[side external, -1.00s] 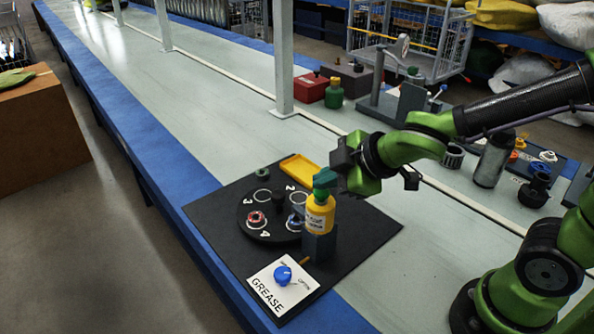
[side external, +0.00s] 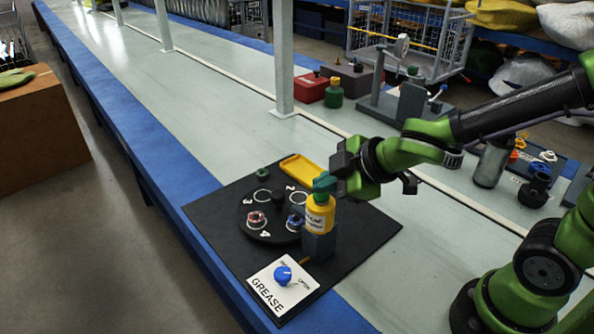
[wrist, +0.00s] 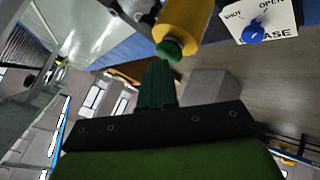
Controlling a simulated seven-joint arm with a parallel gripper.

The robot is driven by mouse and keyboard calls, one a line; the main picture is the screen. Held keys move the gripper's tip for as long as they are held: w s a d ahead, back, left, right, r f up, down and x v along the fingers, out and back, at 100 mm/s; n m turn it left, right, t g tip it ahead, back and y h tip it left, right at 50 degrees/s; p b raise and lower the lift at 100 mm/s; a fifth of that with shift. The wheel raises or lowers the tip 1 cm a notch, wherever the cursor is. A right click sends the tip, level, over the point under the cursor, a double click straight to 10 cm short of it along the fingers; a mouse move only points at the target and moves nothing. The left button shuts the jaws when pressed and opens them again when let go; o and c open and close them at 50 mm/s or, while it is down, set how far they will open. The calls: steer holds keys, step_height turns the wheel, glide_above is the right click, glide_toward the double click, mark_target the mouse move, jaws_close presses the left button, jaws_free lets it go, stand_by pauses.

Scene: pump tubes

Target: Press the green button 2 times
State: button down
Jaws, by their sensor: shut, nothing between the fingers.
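The green button (wrist: 169,49) is the round green cap on the end of a yellow bottle (side external: 319,214). The bottle stands upright on a grey block at the right edge of a black round plate. My gripper (side external: 323,182) is shut and empty, with its dark green fingertips right at the bottle's top. They hide most of the button in the side view. In the wrist view the fingertips (wrist: 158,66) are just beside the button; I cannot tell whether they touch it.
A white GREASE panel (side external: 301,287) with a blue knob (side external: 282,274) lies in front of the bottle. The round plate (side external: 280,236) carries red and blue fittings in numbered rings. A yellow tray (side external: 300,168) lies behind. A grey post (side external: 284,60) stands farther back.

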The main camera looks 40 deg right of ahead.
mark_target(325, 197)
steer(key=shift+f, duration=0.1)
steer(key=shift+r, duration=0.55)
steer(key=shift+r, duration=3)
stand_by(0.4)
steer(key=shift+f, duration=3.05)
